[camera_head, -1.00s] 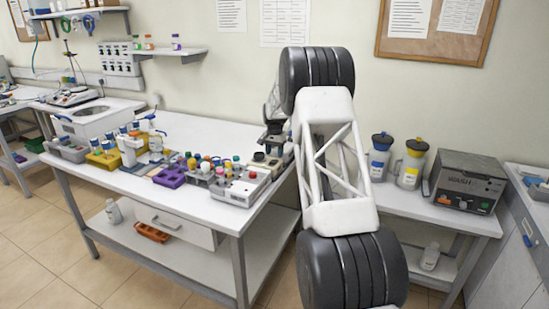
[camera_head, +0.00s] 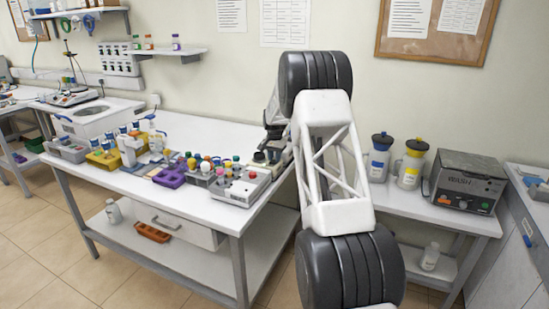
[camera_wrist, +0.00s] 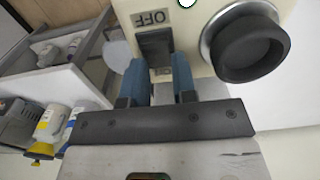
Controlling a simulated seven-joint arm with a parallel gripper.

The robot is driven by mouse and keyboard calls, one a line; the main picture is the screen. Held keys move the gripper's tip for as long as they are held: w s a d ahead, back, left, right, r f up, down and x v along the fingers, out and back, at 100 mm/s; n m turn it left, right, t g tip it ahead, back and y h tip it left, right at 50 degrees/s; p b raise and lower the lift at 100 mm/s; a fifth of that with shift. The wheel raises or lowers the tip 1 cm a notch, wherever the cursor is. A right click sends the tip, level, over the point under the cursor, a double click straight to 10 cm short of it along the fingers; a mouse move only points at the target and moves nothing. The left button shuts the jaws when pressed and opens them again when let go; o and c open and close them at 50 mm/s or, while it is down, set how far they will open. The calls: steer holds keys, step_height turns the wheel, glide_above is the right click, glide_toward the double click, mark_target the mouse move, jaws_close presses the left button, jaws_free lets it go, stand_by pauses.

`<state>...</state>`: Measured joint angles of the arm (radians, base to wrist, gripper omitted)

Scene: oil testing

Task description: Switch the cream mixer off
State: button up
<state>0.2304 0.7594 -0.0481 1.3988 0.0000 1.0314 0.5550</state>
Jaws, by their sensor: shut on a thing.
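The cream mixer's face (camera_wrist: 215,12) fills the top middle of the wrist view. A large black knob (camera_wrist: 246,47) is to the right of the switch. My gripper (camera_wrist: 160,66) has its two blue fingers at the lower end of the switch, one on each side, shut on it. I cannot tell which way the rocker is tipped.
The bench (camera_head: 198,129) holds several racks and bottles, including a purple rack (camera_head: 169,177). To the right of my arm, two jugs, one blue-lidded (camera_head: 380,157) and one yellow-banded (camera_head: 411,163), stand beside a grey WASH box (camera_head: 466,183).

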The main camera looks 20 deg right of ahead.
mark_target(273, 161)
steer(key=shift+s+a+r+t+h, duration=0.1)
steer(key=shift+t+h, duration=0.5)
steer(key=o, duration=0.9)
steer(key=shift+r, duration=0.1)
steer(key=shift+s+a+r, duration=0.1)
steer(key=shift+r, duration=1.15)
steer(key=shift+s+a+r, duration=0.15)
steer(key=shift+r, duration=1.15)
steer(key=shift+s+a+r, duration=0.1)
steer(key=shift+r, duration=1.15)
